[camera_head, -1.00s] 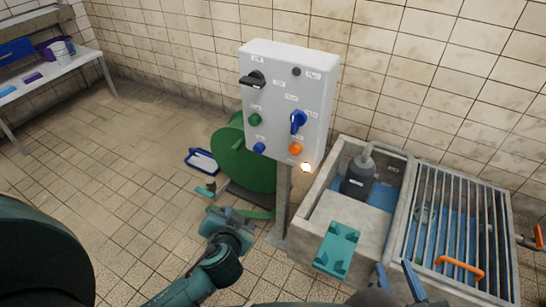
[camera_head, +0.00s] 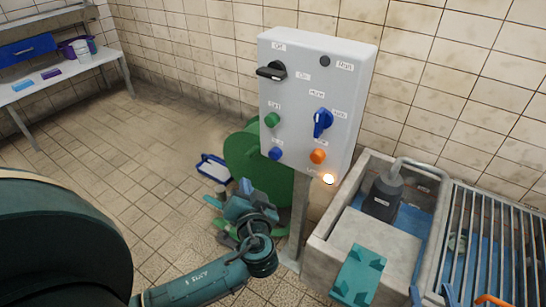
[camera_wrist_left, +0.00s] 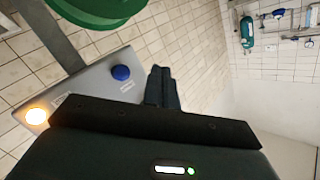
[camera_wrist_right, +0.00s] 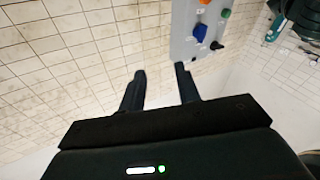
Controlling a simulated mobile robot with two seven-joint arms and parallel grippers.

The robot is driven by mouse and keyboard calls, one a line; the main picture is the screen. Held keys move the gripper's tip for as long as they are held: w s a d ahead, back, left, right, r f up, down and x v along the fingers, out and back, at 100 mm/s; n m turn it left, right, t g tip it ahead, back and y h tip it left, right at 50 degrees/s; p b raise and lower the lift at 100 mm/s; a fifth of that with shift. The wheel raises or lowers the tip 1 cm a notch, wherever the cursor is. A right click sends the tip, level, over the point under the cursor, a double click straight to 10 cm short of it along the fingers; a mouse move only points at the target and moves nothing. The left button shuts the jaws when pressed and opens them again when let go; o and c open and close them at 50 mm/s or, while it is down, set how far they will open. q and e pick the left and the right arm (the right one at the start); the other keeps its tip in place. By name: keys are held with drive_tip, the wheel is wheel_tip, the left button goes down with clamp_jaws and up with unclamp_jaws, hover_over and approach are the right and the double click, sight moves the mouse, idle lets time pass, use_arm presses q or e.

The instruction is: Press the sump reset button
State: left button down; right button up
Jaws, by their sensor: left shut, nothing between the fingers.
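A light-grey control box (camera_head: 300,95) stands on a post. It carries a black rotary handle (camera_head: 272,71), a green button (camera_head: 272,120), a blue selector (camera_head: 322,121), a blue button (camera_head: 275,154) and an orange button (camera_head: 318,156). The labels are too small to read surely, so I cannot tell which is the sump reset. My left gripper (camera_head: 243,188) is shut and empty, below and left of the blue button. The left wrist view shows the blue button (camera_wrist_left: 121,73) beside the shut fingers (camera_wrist_left: 162,88), apart from them. My right gripper (camera_wrist_right: 160,90) is open and empty.
A lamp (camera_head: 328,179) glows at the box's lower edge. A green round object (camera_head: 250,160) stands behind the post. A concrete sump (camera_head: 325,235) with a dark pump (camera_head: 382,197) and a grate (camera_head: 490,240) lies to the right. A bench (camera_head: 70,75) stands far left.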

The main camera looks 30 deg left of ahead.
sight(275, 154)
use_arm(q)
drive_tip(key=w+b, duration=0.2)
drive_tip(key=w, duration=0.6)
drive_tip(key=shift+w+d, duration=0.3)
drive_tip(key=shift+d, duration=0.05)
use_arm(e)
drive_tip(key=shift+w+a+r+m, duration=0.15)
drive_tip(key=shift+w+a+m, duration=0.05)
drive_tip(key=shift+w+m, duration=0.1)
drive_tip(key=shift+s+f, duration=0.1)
drive_tip(key=shift+f, duration=0.1)
idle(1.0)
use_arm(q)
drive_tip(key=shift+w+b, duration=0.1)
drive_tip(key=shift+b, duration=0.2)
drive_tip(key=shift+w, duration=0.3)
use_arm(e)
drive_tip(key=shift+f, duration=0.2)
